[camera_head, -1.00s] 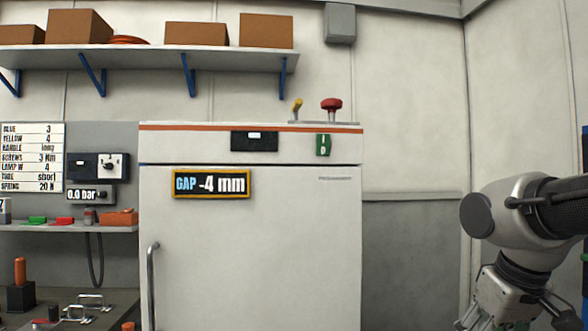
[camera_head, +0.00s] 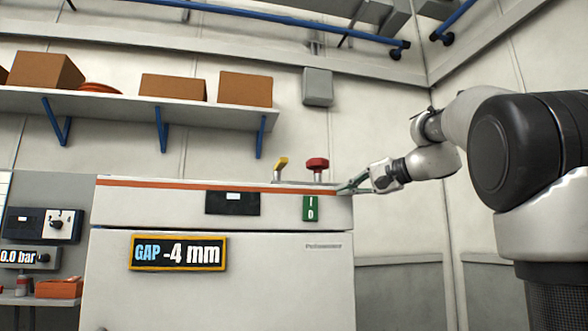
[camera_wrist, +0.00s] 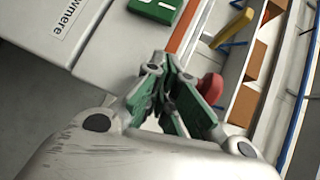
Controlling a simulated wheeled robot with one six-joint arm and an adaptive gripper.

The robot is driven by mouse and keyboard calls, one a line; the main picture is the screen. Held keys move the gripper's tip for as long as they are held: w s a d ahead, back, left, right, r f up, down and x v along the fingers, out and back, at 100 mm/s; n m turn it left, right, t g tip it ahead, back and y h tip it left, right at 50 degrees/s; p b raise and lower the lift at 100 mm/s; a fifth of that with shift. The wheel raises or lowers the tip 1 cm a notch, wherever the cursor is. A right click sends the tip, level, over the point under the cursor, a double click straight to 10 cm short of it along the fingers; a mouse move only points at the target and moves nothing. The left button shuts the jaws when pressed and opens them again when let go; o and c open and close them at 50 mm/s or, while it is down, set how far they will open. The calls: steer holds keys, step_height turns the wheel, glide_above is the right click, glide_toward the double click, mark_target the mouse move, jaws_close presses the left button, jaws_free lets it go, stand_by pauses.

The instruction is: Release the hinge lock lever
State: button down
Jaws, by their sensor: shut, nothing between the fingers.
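A yellow lever (camera_head: 281,163) stands tilted on a plate on top of the white cabinet (camera_head: 230,280); it also shows at the upper right of the wrist view (camera_wrist: 232,28). A red knob (camera_head: 317,165) on a short stem stands to its right, and in the wrist view the knob (camera_wrist: 211,88) is partly hidden behind a finger. I cannot tell which of them is the hinge lock lever. My gripper (camera_head: 343,189), with green fingers, is at the cabinet's top right corner, right of the red knob and a little below it. It is shut and empty; contact with the cabinet cannot be told.
A green I/O switch (camera_head: 310,208) and a dark display (camera_head: 233,202) sit on the cabinet's top front. A sign (camera_head: 178,253) reads GAP -4 mm. A shelf (camera_head: 110,101) with boxes and a grey wall box (camera_head: 318,87) are above. The wall right of the cabinet is clear.

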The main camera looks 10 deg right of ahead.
steer(key=s+a+r+y, duration=0.1)
steer(key=a+r+y, duration=0.2)
steer(key=r, duration=0.4)
steer(key=shift+a+r, duration=0.3)
steer(key=shift+a, duration=0.5)
steer(key=shift+s, duration=0.1)
steer(key=x, duration=1)
steer(key=shift+s+a, duration=0.1)
